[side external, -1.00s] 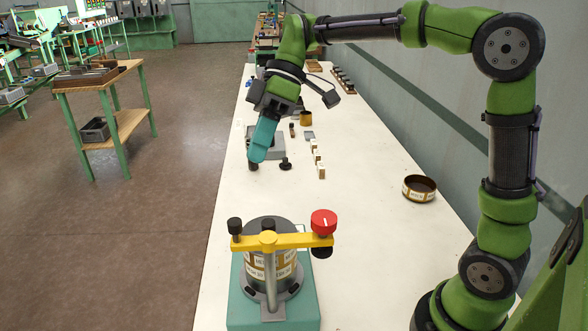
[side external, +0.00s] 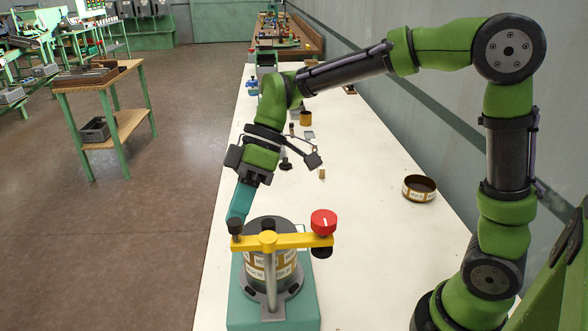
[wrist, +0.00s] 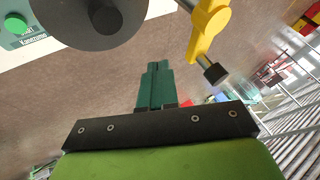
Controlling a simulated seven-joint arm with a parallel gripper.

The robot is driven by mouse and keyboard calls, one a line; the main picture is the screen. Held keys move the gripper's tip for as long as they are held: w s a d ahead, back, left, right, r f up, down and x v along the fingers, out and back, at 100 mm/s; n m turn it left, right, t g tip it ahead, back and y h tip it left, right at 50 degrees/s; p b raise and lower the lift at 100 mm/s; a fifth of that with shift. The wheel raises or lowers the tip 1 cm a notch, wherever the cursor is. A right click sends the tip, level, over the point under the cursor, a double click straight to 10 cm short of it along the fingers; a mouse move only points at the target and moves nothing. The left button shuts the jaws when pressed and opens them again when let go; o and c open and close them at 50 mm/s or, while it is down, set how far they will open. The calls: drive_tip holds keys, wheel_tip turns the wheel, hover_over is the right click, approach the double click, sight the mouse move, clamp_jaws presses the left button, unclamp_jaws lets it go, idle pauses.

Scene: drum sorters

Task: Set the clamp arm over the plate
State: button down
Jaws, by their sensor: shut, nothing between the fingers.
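The yellow clamp arm (side external: 290,241) sits on a silver post (side external: 271,283) in front of a labelled drum (side external: 284,265). It has a black knob (side external: 236,227) at its left end and a red knob (side external: 323,222) at its right. The dark grey plate (side external: 255,228) tops the drum, partly hidden behind the arm. In the wrist view, the arm (wrist: 205,35) appears to the right of a dark disc (wrist: 70,18), apart from it. My gripper (side external: 236,214) is shut and empty, its tip just behind the black-knob end; contact cannot be told. Its teal fingers (wrist: 157,72) are together.
The drum stands on a teal base (side external: 305,305) on the long white table (side external: 370,240). An open round tin (side external: 419,188) stands to the right. Small parts lie farther back. A green button (wrist: 15,25) shows in the wrist view. The table right of the base is clear.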

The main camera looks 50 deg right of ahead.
drive_tip(key=shift+s+a, duration=0.75)
drive_tip(key=shift+a+n+g, duration=0.35)
drive_tip(key=shift+n+g, duration=0.15)
drive_tip(key=shift+n, duration=0.2)
drive_tip(key=s+a+n+g+h, duration=0.4)
drive_tip(key=s+n+g+h, duration=0.1)
drive_tip(key=n, duration=0.9)
drive_tip(key=shift+s+a+g+h, duration=0.25)
drive_tip(key=shift+s+g+h, duration=0.05)
drive_tip(key=shift+s+h, duration=0.45)
idle(0.3)
drive_tip(key=v, duration=0.7)
drive_tip(key=shift+r, duration=0.2)
